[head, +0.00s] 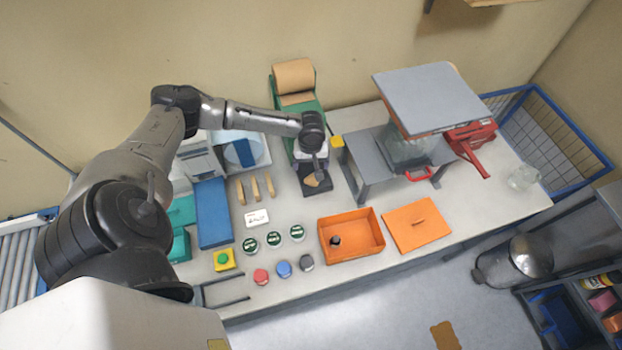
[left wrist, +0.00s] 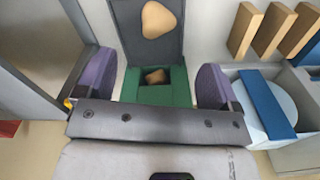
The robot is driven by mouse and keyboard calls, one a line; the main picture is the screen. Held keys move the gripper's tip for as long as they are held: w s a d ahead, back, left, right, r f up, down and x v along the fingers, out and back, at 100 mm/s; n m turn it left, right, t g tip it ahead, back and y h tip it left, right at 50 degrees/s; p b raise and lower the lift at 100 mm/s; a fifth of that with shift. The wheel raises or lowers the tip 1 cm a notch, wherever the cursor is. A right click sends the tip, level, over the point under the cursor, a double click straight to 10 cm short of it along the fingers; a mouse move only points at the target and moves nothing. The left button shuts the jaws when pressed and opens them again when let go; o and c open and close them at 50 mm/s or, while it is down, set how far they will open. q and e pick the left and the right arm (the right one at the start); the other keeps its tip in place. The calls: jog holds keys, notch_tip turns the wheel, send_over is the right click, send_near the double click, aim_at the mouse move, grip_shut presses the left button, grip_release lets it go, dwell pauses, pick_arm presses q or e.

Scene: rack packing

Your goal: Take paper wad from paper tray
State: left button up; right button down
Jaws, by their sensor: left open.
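A tan crumpled paper wad (head: 313,181) lies on the dark paper tray (head: 322,190) at the front of a green dispenser (head: 280,118) with a brown paper roll (head: 294,76). In the left wrist view the wad (left wrist: 158,20) sits on the dark tray (left wrist: 130,30), with brown paper also in the green slot below it. My left gripper (left wrist: 155,84) is open and empty, its two purple fingers either side of the dispenser's green part. In the head view the gripper (head: 314,168) hangs over the tray and partly hides it. My right gripper is not in view.
A grey stand with a press (head: 430,98) and red handle is close on the right. Wooden sticks (head: 255,189) and a blue-and-white device (head: 240,152) are on the left. An open orange box (head: 376,238) and its lid (head: 417,224) lie in front.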

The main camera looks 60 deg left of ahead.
aim_at(311, 176)
pick_arm(q)
jog(key=shift+a+f, duration=0.1)
jog(key=shift+f, duration=4.7)
jog(key=shift+c, duration=0.3)
jog(key=c, duration=0.9)
jog(key=shift+c, duration=0.2)
